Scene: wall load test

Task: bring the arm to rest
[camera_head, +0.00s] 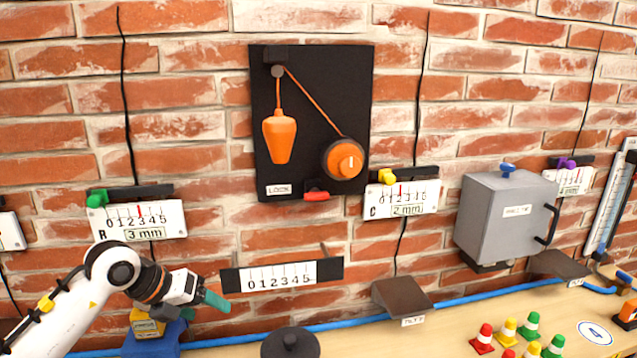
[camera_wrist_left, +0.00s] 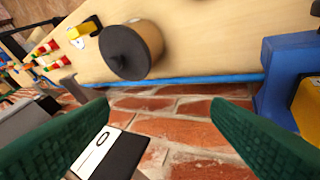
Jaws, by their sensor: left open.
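My left arm comes in from the lower left in the head view. My left gripper (camera_head: 212,303) is in front of the brick wall, just left of a black plate with a 0 to 5 scale (camera_head: 281,276). In the left wrist view the green fingers of the left gripper (camera_wrist_left: 160,125) stand wide apart with nothing between them. Brick wall and part of the scale plate (camera_wrist_left: 108,155) show beyond the fingers. My right gripper is in neither view.
A dark round lidded pot (camera_head: 290,343) and a blue block (camera_head: 153,340) stand on the wooden bench (camera_head: 450,318) near the gripper. A black board (camera_head: 310,110) with an orange weight hangs above. A grey box (camera_head: 505,220) and small coloured cones (camera_head: 507,330) are at right.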

